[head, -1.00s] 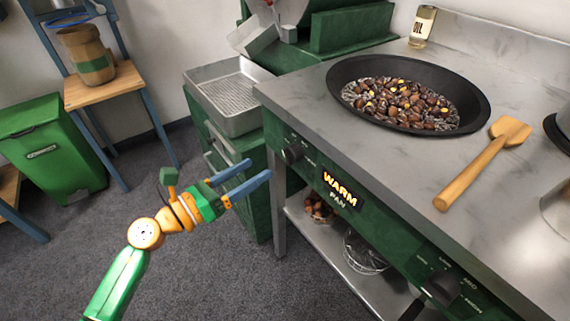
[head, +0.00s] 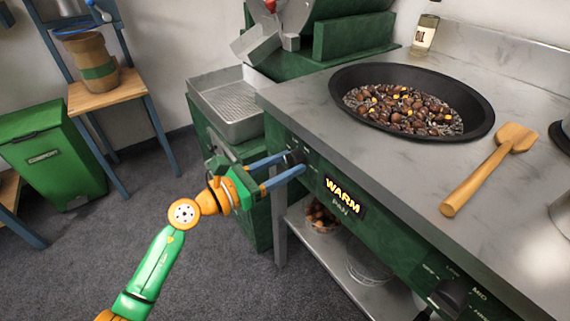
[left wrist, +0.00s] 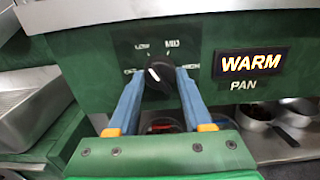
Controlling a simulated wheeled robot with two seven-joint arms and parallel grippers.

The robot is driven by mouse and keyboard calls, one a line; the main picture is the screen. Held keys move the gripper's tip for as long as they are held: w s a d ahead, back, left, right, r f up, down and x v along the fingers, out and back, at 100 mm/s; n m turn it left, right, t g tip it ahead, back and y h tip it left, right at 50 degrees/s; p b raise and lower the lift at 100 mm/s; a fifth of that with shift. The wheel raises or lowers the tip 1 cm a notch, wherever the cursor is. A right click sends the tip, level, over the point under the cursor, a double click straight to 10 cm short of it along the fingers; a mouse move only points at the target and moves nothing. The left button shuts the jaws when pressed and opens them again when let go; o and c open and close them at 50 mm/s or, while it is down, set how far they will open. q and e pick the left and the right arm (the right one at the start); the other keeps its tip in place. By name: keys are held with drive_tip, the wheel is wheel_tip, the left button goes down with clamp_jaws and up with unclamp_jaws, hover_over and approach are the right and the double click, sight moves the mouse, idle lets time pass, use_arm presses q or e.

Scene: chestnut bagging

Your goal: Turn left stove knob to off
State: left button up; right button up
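The left stove knob (head: 292,158) is a black dial on the green front panel, left of the lit WARM PAN display (head: 343,196). In the left wrist view the knob (left wrist: 159,72) has a white mark pointing up and left, toward the LOW side. My left gripper (head: 299,162) has its two blue fingers at the panel, one on each side of the knob. In the left wrist view the fingers (left wrist: 160,82) are spread, with the knob between their tips; the right tip looks very close to it. I cannot tell whether they touch it. My right gripper is not in view.
A black pan (head: 405,100) of chestnuts stands on the grey counter (head: 320,117) above the panel. A wooden spatula (head: 487,172) lies right of it. A second knob (head: 447,298) is lower right. A metal tray (head: 232,108) stands left of the counter.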

use_arm(q)
clamp_jaws()
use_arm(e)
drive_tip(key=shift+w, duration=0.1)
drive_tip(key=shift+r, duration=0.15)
use_arm(q)
drive_tip(key=shift+r+n+p, duration=0.1)
drive_tip(key=shift+n+p, duration=0.4)
drive_tip(key=shift+r+n+p, duration=0.1)
drive_tip(key=shift+n+p, duration=0.8)
drive_tip(key=shift+n, duration=0.2)
drive_tip(key=shift+n+p, duration=0.55)
drive_tip(key=shift+n, duration=0.35)
drive_tip(key=n+p, duration=0.1)
drive_tip(key=n, duration=0.1)
drive_tip(key=shift+n, duration=0.3)
drive_tip(key=shift+s+n+p, duration=0.1)
drive_tip(key=shift+n+p, duration=1.15)
drive_tip(key=shift+n, duration=0.85)
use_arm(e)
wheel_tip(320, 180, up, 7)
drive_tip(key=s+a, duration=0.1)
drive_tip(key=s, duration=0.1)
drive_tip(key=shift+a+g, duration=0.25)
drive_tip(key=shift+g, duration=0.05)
